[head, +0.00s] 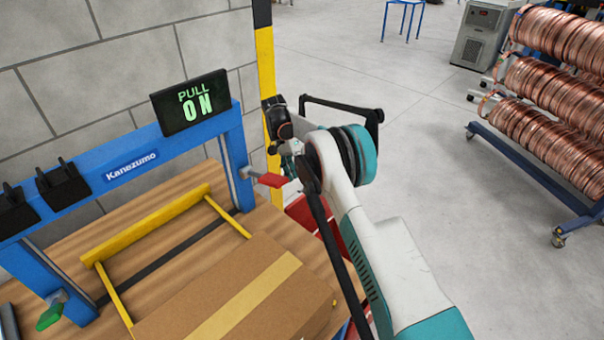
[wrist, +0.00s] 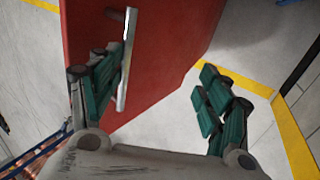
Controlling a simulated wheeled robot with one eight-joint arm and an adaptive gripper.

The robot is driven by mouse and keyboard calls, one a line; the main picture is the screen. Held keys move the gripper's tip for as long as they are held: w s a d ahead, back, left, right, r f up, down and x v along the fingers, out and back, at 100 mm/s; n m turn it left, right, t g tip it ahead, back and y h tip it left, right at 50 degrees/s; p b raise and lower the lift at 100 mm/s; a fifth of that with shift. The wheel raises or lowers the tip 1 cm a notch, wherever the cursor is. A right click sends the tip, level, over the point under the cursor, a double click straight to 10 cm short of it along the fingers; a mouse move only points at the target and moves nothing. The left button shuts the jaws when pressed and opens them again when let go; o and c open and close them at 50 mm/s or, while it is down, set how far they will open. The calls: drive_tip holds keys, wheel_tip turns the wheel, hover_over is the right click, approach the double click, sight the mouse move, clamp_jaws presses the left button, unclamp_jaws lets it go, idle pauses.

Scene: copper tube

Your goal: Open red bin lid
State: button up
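The red bin (wrist: 165,50) fills the upper middle of the wrist view as a tilted red panel with a pale metal bar handle (wrist: 127,60). My gripper (wrist: 160,75) is open, its two teal fingers spread wide. The handle lies between the fingers, close beside the left one; I cannot tell whether they touch. In the head view, only parts of the red bin (head: 301,212) show beside and behind my arm, past the right edge of the wooden worktop.
A worktop with a cardboard box (head: 245,295), a yellow frame (head: 150,226) and a blue gantry (head: 125,160) stands left of my arm. A black-and-yellow post (head: 266,75) rises behind. A cart of copper coils (head: 555,85) is at right; the floor between is clear.

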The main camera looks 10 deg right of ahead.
drive_tip(key=shift+c, duration=1)
drive_tip(key=shift+c, duration=0.2)
drive_tip(key=shift+w+a+r, duration=0.15)
drive_tip(key=shift+r, duration=0.15)
drive_tip(key=shift+c, duration=0.7)
drive_tip(key=v, duration=0.6)
drive_tip(key=shift+r, duration=0.3)
drive_tip(key=shift+c, duration=0.7)
drive_tip(key=shift+w+r, duration=0.1)
drive_tip(key=shift+r, duration=0.2)
